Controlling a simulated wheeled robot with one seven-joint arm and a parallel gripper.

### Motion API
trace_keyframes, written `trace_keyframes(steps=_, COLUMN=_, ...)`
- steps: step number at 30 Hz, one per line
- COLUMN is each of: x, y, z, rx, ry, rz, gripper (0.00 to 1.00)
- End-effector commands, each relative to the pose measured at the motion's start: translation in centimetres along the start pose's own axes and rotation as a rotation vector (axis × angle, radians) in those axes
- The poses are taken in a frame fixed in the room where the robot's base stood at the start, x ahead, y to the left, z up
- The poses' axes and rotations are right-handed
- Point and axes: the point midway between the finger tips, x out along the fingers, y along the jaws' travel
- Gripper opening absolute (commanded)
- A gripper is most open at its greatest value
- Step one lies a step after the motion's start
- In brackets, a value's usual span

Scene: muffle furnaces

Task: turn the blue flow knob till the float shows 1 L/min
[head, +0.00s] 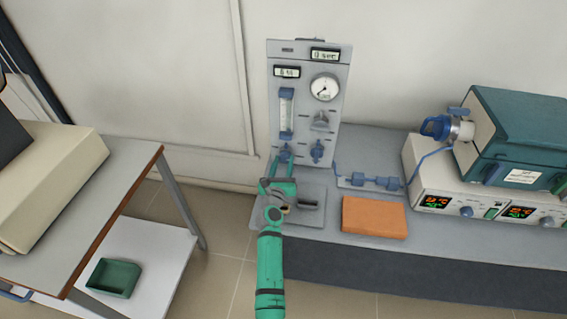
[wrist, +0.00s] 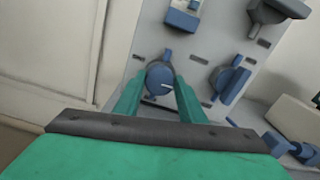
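The blue flow knob (wrist: 160,77) is a round knob with a pale mark on its face, low on the grey gas panel (head: 334,135). In the head view the knob (head: 285,155) is below the flow tube (head: 286,110), which has blue ends; the float's reading is too small to make out. My green gripper (wrist: 158,92) has its two fingers on either side of the knob. The fingertips reach the knob's sides, but I cannot tell whether they press on it. In the head view my gripper (head: 279,168) is in front of the panel's lower left.
A second blue knob (wrist: 229,81) is close on the right. Above it are a grey handle (head: 321,121) and a dial gauge (head: 324,88). An orange block (head: 374,217) lies on the bench, with blue tube fittings (head: 375,182) behind it. A teal furnace (head: 515,135) stands at the right.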

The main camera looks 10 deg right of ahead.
Motion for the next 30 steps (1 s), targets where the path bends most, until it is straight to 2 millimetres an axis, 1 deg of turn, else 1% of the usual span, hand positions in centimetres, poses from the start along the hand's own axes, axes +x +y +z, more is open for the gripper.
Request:
trace_keyframes(steps=5, x=-0.02, y=-0.02, z=-0.02, rx=-0.022, ry=0.000, rz=-0.001, gripper=0.14)
trace_keyframes(steps=8, x=-0.02, y=-0.01, z=-0.02, rx=-0.095, ry=0.000, rz=-0.001, gripper=0.14)
trace_keyframes(steps=15, x=-0.04, y=0.10, z=-0.06, rx=-0.328, ry=0.001, rz=-0.001, gripper=0.14)
trace_keyframes(steps=18, x=-0.04, y=0.14, z=-0.07, rx=-0.387, ry=0.001, rz=-0.001, gripper=0.14)
trace_keyframes(steps=21, x=-0.05, y=0.17, z=-0.08, rx=-0.413, ry=0.001, rz=-0.001, gripper=0.14)
trace_keyframes(steps=29, x=-0.07, y=0.20, z=-0.10, rx=-0.415, ry=0.001, rz=0.000, gripper=0.14)
trace_keyframes(steps=30, x=-0.07, y=0.20, z=-0.10, rx=-0.414, ry=0.001, rz=0.000, gripper=0.41)
